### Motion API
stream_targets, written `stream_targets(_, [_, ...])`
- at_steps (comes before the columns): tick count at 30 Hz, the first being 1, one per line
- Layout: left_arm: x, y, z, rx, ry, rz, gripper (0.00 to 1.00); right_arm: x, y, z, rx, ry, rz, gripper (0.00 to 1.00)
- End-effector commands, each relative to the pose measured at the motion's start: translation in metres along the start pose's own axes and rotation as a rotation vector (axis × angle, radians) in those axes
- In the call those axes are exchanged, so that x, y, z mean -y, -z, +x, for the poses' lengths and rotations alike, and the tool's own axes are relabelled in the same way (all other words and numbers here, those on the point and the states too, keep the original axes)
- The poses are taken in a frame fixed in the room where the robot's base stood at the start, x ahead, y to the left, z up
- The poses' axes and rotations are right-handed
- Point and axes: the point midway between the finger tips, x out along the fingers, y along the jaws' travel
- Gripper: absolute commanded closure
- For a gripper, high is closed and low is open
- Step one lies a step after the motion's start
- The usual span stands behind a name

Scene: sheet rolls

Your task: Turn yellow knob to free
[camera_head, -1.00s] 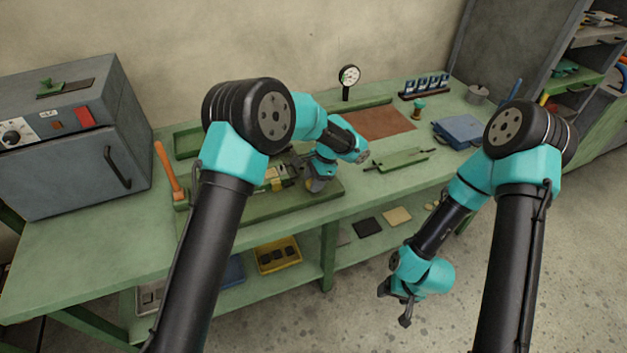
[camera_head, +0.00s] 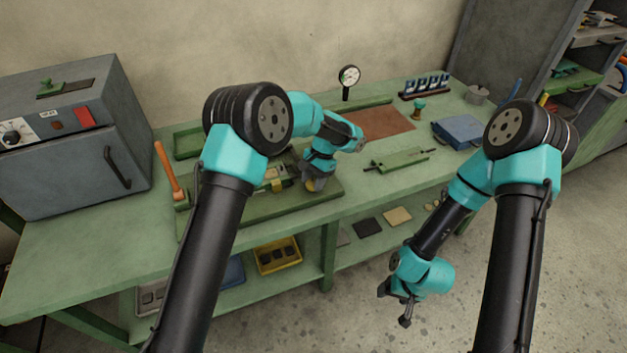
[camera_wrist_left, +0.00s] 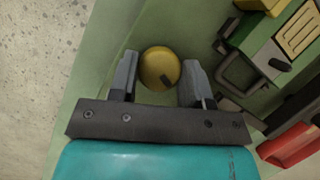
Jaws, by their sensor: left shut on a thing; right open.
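The yellow knob (camera_wrist_left: 158,66) shows in the left wrist view as a round disc with a dark mark on its lower right part. My left gripper (camera_head: 309,180) is at the right end of the green sheet roller machine (camera_head: 322,193). In the left wrist view its two fingers stand on either side of the knob and are shut on it. In the head view the gripper mostly hides the knob. My right gripper (camera_head: 395,303) is open and empty, in front of the bench and low over the floor.
An orange-handled lever (camera_head: 167,167) rises at the machine's left end. A grey oven (camera_head: 70,135) stands at the far left. A green tool (camera_head: 400,159), a blue box (camera_head: 460,131) and a dial gauge (camera_head: 349,76) are on the bench (camera_head: 75,255).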

Motion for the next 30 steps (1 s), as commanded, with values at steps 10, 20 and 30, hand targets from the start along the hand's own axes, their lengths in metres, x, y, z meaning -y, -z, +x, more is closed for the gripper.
stream_targets(10, [0.0019,-0.0005,0.0,0.0,-0.128,-0.306,0.8,0.0,0.0,0.0,0.0,0.0,0.0,0.31])
stream_targets(20, [0.0026,-0.0014,0.0005,0.002,-0.248,-0.597,0.8,0.0,0.0,0.0,0.0,0.0,0.0,0.31])
stream_targets(30, [0.003,-0.002,0.0006,0.001,-0.365,-0.879,0.8,0.0,0.0,0.0,0.0,0.0,0.0,0.31])
